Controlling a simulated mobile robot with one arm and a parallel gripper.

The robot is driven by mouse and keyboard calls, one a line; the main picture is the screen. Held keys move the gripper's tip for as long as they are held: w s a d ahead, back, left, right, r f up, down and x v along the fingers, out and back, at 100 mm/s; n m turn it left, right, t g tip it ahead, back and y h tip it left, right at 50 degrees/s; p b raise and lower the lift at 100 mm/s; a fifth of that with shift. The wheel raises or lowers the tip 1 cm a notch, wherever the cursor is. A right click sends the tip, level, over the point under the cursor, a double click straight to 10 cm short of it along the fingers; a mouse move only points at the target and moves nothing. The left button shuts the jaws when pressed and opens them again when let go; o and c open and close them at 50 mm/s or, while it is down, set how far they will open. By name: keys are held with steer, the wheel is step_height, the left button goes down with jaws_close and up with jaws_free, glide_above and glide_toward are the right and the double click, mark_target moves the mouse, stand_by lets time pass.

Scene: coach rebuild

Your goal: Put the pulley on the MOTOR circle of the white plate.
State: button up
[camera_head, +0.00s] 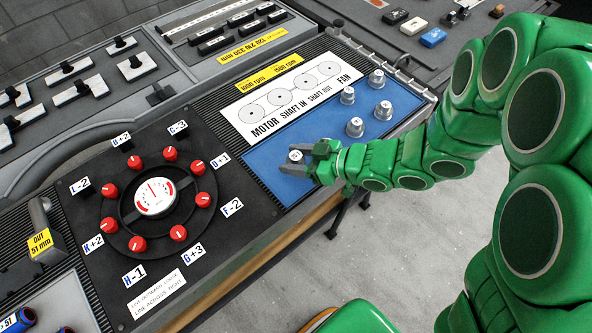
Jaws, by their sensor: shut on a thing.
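The white plate (241,126) lies at the upper middle, with a row of grey circles and the words MOTOR, SHAFT IN, SHAFT OUT and FAN. The MOTOR circle (253,113) is at the left end of the row; no pulley stands on any circle. My gripper (304,154) is shut on a small silver pulley (295,156) with a white top. It is over the left part of the blue mat (263,161), below the plate. Whether the pulley touches the mat is hard to tell. The jaws hide part of its right side.
Several other silver pulleys (355,127) stand on the right part of the blue mat. A black dial panel (89,212) with red knobs is at the left. The wooden bench edge (241,262) runs below.

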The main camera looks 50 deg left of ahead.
mark_target(303, 180)
steer(key=shift+f, duration=2.7)
steer(key=shift+f, duration=0.25)
steer(key=o, duration=1.1)
steer(key=shift+v, duration=1)
steer(key=shift+w+d+r, duration=0.1)
steer(key=shift+w+d, duration=0.95)
steer(key=shift+d, duration=0.15)
steer(key=shift+v, duration=1.45)
